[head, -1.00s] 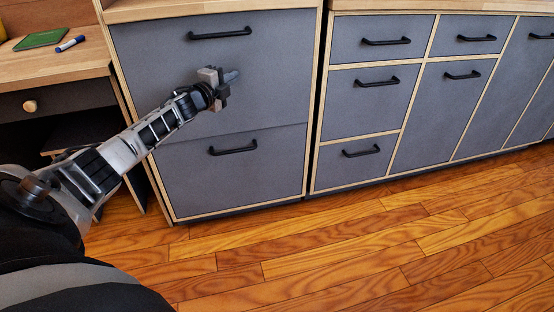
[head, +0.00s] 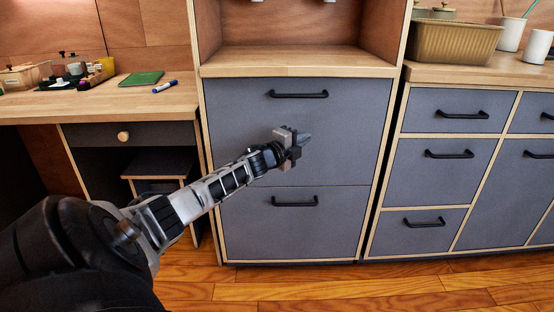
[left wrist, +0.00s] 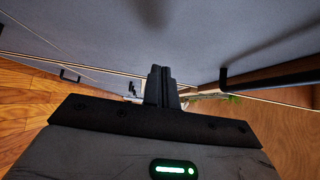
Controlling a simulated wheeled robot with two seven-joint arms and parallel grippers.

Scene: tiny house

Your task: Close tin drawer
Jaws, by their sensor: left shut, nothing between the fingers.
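The middle cabinet has a large grey upper drawer (head: 340,140) with a black bar handle (head: 298,94). A similar lower drawer (head: 325,230) is beneath it. Both fronts look about flush with the wooden frame; I cannot tell whether a small gap is left, or which one is the tin drawer. My left gripper (head: 304,137) is in front of the upper drawer, below its handle. Its fingers (left wrist: 161,86) are shut and empty, close to the grey front in the left wrist view; contact cannot be told. My right gripper is not in view.
A desk (head: 90,100) with a small knobbed drawer (head: 125,134) is at left, with a stool (head: 160,165) under it. Another grey drawer cabinet (head: 435,165) is at right, with a brown container (head: 450,40) on top. The wooden floor (head: 330,290) in front is clear.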

